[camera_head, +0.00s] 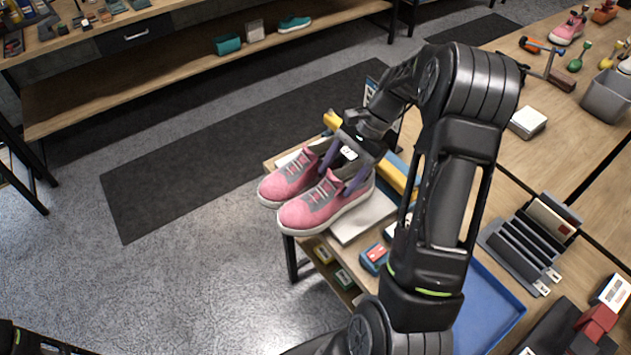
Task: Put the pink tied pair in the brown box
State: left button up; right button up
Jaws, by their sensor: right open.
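The pink pair (325,211) is two pink sneakers with grey tongues and white soles, side by side, toes to the lower left. They are at the near left corner of the wooden table; whether they rest on it or hang just above it I cannot tell. My right gripper (346,166) is open, its purplish fingers reaching down at the collars of the two shoes. Its contact with them is unclear. The tie between the shoes is not clearly seen. I cannot make out a brown box. Only a dark bit of my left arm shows at the lower left corner; its gripper is out of view.
Beside the shoes lie a light grey slab (363,217) and yellow bars. A blue tray (485,312), a grey slotted rack (528,241) and a grey bin (606,97) stand on the tables at right. A wooden shelf bench (180,67) is at the back. The floor at left is clear.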

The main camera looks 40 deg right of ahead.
jog(key=shift+a+f, duration=0.3)
jog(key=shift+f, duration=0.25)
jog(key=shift+c, duration=0.4)
grip_shut()
dwell(0.3)
